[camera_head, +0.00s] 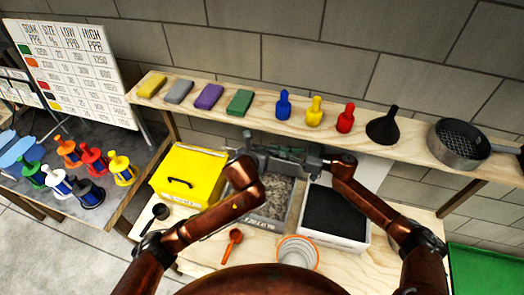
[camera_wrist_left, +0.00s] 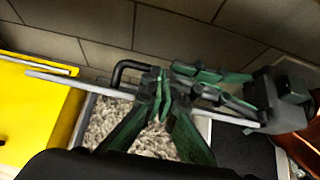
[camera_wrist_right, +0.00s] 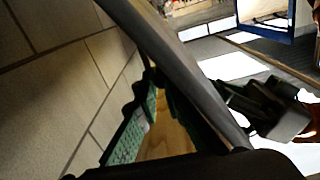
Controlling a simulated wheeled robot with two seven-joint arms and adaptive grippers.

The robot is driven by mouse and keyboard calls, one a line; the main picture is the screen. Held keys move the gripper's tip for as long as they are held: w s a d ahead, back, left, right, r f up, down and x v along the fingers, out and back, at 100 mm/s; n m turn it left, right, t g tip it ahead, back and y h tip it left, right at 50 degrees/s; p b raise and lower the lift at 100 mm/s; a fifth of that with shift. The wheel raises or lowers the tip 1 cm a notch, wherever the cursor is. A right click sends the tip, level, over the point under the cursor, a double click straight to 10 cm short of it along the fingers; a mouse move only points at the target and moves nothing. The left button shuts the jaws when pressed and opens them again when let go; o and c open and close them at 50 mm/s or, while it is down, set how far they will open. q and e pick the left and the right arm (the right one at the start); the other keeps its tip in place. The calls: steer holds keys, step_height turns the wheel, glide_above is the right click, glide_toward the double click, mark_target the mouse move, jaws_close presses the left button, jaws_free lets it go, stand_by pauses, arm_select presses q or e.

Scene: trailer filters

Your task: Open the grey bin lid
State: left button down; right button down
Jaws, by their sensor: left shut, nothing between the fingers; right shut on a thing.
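The grey bin (camera_head: 262,219) stands on the lower bench with grey gravel showing inside. Its grey lid stands tilted up near the back rim and shows almost edge-on as a thin strip in the left wrist view (camera_wrist_left: 60,79), with a black handle (camera_wrist_left: 119,68) behind it. A broad dark grey band of it crosses the right wrist view (camera_wrist_right: 190,65). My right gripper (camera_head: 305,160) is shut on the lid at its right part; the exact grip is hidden. My left gripper (camera_wrist_left: 165,105) is shut and empty in front of the lid, over the gravel.
A closed yellow bin (camera_head: 186,178) is on the left and a white bin with black contents (camera_head: 335,212) on the right. A shelf (camera_head: 270,124) with blocks, bottles and a funnel runs behind.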

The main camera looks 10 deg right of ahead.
steer(key=shift+f, duration=0.15)
arm_select(q)
steer(key=shift+w+d+r, duration=0.2)
steer(key=shift+w+r, duration=0.05)
steer(key=shift+w, duration=0.4)
arm_select(e)
steer(key=shift+d, duration=0.1)
steer(key=c, duration=2.3)
jaws_free()
steer(key=shift+d, duration=0.1)
